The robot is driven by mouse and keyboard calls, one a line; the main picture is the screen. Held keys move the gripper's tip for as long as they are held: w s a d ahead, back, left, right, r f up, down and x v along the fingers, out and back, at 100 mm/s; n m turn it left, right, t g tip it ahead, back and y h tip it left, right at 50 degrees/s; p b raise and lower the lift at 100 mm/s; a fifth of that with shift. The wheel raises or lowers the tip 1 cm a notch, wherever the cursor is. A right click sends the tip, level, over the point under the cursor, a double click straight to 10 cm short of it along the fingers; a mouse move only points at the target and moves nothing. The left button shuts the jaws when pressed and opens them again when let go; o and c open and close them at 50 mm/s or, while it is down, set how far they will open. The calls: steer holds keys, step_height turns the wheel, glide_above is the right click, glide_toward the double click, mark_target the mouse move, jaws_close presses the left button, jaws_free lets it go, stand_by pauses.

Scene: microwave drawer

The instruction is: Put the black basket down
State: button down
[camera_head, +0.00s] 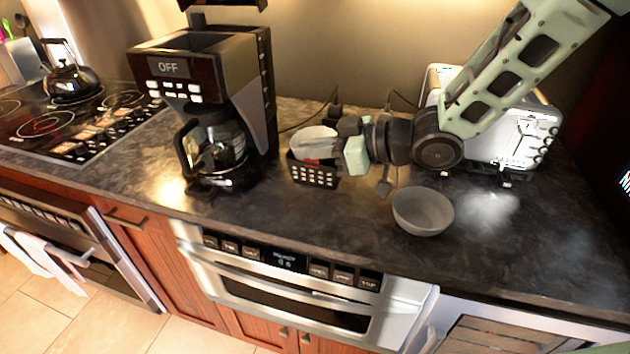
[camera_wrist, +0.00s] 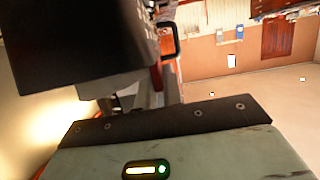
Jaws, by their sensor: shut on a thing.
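The black basket (camera_head: 313,174) is a small box with rows of holes, between the coffee maker and the grey bowl in the head view. It looks upright. A pale rounded thing (camera_head: 315,140) and a bit of red show at its top. My gripper (camera_head: 335,150) reaches in from the right and is shut on the basket at its right side; the fingertips are mostly hidden. I cannot tell whether the basket's bottom touches the dark countertop (camera_head: 290,220) or hangs just above it.
A coffee maker (camera_head: 205,65) with a glass pot (camera_head: 222,145) stands close on the left. A grey bowl (camera_head: 422,212) sits to the front right. A toaster (camera_head: 500,130) stands behind my arm. The counter in front of the basket is clear.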

mark_target(325, 180)
steer(key=shift+f, duration=3.45)
steer(key=shift+f, duration=0.15)
steer(key=c, duration=1.5)
jaws_free()
steer(key=shift+c, duration=0.2)
